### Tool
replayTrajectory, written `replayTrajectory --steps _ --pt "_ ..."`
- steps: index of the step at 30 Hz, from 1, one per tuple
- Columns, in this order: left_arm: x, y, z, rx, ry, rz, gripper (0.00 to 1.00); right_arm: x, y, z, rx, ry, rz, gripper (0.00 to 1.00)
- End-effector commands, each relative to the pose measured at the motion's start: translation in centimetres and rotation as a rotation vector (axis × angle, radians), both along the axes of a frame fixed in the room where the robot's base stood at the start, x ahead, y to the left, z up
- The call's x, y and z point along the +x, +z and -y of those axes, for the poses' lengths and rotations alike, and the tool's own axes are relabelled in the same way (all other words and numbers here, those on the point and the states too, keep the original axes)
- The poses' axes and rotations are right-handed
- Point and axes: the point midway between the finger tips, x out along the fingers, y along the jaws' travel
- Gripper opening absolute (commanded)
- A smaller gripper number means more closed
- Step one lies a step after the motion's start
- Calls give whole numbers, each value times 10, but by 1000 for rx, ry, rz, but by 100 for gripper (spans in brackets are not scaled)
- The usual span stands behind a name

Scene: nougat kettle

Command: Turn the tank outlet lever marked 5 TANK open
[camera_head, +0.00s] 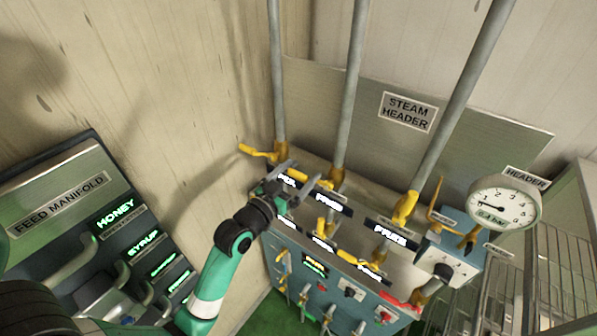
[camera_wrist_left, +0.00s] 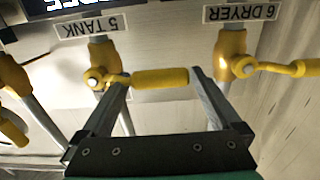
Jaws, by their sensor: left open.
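The 5 TANK valve shows in the left wrist view, with its upside-down label (camera_wrist_left: 87,27) beside the yellow valve body (camera_wrist_left: 103,56). Its yellow lever (camera_wrist_left: 160,78) reaches right from the pivot, roughly level in that view. My left gripper (camera_wrist_left: 158,76) is open, with one fingertip at the lever's neck and the other near the handle's free end. The handle lies across the gap; I cannot tell whether the fingers touch it. In the head view my left gripper (camera_head: 298,176) is at the panel's top, hiding much of that lever. My right gripper is not in view.
The 6 DRYER valve (camera_wrist_left: 229,45) stands close beside it, its yellow lever (camera_wrist_left: 290,68) pointing away to the right. Grey vertical pipes (camera_head: 350,90) rise behind the panel. A pressure gauge (camera_head: 503,203) is at the right, and a feed manifold (camera_head: 60,205) at the left.

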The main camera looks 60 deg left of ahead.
Motion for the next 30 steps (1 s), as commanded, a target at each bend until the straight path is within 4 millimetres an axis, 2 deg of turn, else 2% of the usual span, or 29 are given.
replayTrajectory --steps 5,21,30 --pt "0 0 0 0 0 0 98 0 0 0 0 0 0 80" --pt "0 0 0 0 0 0 0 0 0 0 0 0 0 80" --pt "1 0 0 2 -1 0 0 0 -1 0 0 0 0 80"
